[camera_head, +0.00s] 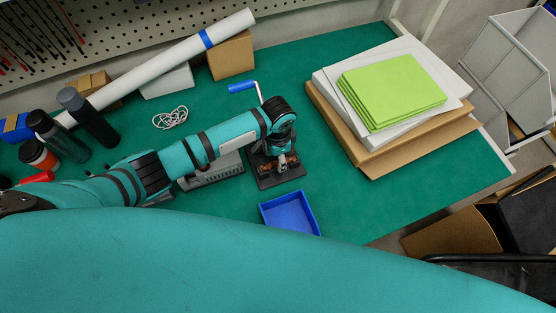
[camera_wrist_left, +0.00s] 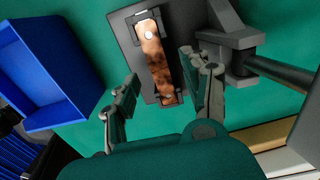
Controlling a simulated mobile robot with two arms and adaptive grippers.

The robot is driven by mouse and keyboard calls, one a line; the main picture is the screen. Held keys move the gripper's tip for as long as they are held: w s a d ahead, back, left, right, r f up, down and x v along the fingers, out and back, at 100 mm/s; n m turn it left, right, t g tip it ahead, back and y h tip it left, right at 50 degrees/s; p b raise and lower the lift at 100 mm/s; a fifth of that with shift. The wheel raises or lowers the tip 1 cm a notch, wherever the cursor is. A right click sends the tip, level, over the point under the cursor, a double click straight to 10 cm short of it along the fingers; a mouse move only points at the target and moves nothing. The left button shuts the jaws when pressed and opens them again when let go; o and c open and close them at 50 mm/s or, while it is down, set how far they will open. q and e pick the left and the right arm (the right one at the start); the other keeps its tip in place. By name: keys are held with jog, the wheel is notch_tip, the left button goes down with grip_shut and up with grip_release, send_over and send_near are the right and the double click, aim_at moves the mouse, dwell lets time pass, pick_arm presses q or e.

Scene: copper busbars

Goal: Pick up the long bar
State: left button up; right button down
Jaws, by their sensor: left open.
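The long copper bar (camera_wrist_left: 157,62) lies in a dark grey holder (camera_wrist_left: 120,24), seen in the left wrist view; it looks mottled brown with a pale round spot near its upper end. My left gripper (camera_wrist_left: 163,97) is open, with one finger to each side of the bar's lower end and apart from it. In the head view my left gripper (camera_head: 284,163) is above the dark holder (camera_head: 278,182), and only small copper-coloured parts show beneath it. My right gripper is not in view.
A blue tray (camera_head: 290,213) stands close in front of the holder; it also shows in the left wrist view (camera_wrist_left: 62,115). A grey slotted block (camera_head: 215,172) is left of the holder. Stacked boxes and green sheets (camera_head: 390,92) stand right. Green table (camera_head: 345,205) is clear between.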

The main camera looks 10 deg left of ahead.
pick_arm(q)
jog(key=shift+f, duration=0.65)
jog(key=shift+f, duration=0.25)
jog(key=shift+c, duration=0.4)
grip_shut()
